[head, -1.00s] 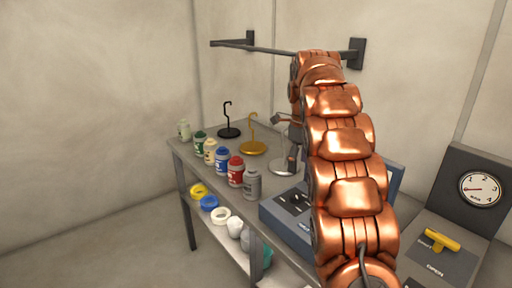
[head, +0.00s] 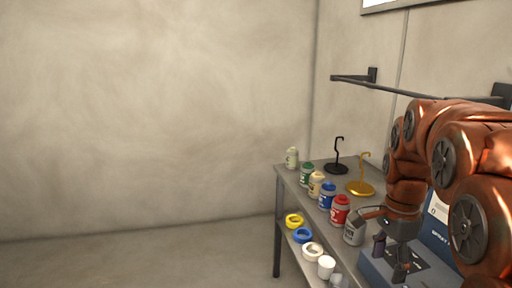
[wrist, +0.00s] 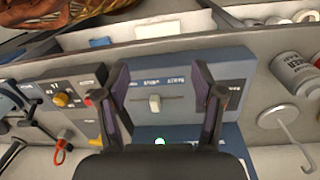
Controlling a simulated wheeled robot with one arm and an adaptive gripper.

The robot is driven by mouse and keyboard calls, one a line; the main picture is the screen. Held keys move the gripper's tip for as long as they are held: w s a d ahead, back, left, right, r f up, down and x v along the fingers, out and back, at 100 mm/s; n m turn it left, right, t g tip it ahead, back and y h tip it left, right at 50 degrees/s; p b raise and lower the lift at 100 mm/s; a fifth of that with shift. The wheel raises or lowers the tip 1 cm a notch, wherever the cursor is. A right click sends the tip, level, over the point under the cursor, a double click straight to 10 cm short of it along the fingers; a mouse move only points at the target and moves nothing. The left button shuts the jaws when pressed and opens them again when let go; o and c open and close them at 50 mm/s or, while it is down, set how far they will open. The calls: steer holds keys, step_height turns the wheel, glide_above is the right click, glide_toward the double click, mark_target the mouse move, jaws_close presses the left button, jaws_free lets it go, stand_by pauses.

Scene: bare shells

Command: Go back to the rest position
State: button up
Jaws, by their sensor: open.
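My gripper (head: 391,258) hangs at the end of my copper arm at the right of the head view, pointing down above a blue box (head: 372,266). In the wrist view my gripper (wrist: 160,95) has its two dark fingers spread apart with nothing between them. Behind the fingers is the blue box's panel (wrist: 172,80) with a pale slider knob (wrist: 155,103). I cannot tell how far the fingertips are above the box.
The grey table (head: 290,178) carries a row of bottles, including a red one (head: 340,210), a black hook stand (head: 337,168) and a gold one (head: 360,187). Coloured rings, including a yellow one (head: 293,221), lie on the shelf below. A wall rail (head: 400,91) runs above. The floor at left is clear.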

steer(key=s+a+f+n, duration=0.3)
steer(key=s+n, duration=0.2)
steer(key=s, duration=0.3)
steer(key=s+a+f+n, duration=0.3)
steer(key=s+n, duration=0.3)
steer(key=s, duration=0.1)
steer(key=s+a+f+n+g, duration=0.1)
steer(key=s+a+f+n, duration=0.2)
steer(key=s+n, duration=0.2)
steer(key=s, duration=0.3)
steer(key=shift+s+a+f+n, duration=0.3)
steer(key=shift+f+n, duration=0.1)
